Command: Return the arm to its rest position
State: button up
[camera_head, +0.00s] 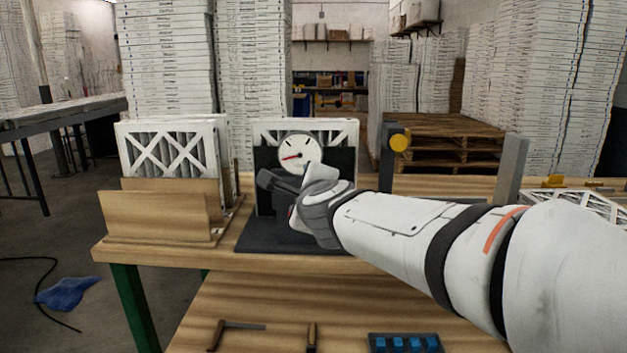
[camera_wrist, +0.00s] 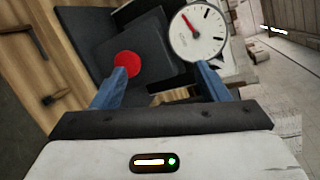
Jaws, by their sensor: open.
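My arm reaches in from the right in the head view, and my gripper (camera_head: 281,188) is in front of a black test stand (camera_head: 262,165) with a round white dial (camera_head: 300,153). In the wrist view my gripper (camera_wrist: 152,80) shows two blue fingers spread apart, with nothing held between them. A red round button (camera_wrist: 127,64) on the dark stand lies just beyond the fingers, near the left one. The dial (camera_wrist: 198,34) shows beyond the right finger, its red needle pointing up and left. My wrist hides part of the stand in the head view.
A wooden holder (camera_head: 158,220) with white-framed filters (camera_head: 168,150) stands left of the dial. A post with a yellow knob (camera_head: 400,141) stands to the right. Hand tools (camera_head: 238,326) and a blue-celled tray (camera_head: 405,343) lie on the lower surface. Stacked boxes (camera_head: 168,60) fill the background.

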jog(key=s+d+f+n+g+h+p, duration=0.1)
jog(key=s+d+f+n+g+p, duration=0.2)
jog(key=s, duration=0.5)
jog(key=s+d+f+n+g+h+p, duration=0.1)
jog(key=s+d+f+n+g+p, duration=0.2)
jog(key=s+d+n, duration=0.5)
jog(key=s+d+f+n+g+h+p, duration=0.1)
jog(key=s+d+f+n+g+p, duration=0.3)
jog(key=s+n, duration=0.4)
jog(key=shift+s+d+n+g+h+p, duration=0.35)
jog(key=shift+s+d+g+p, duration=0.3)
jog(key=shift+d+g, duration=0.5)
jog(key=shift+w, duration=0.1)
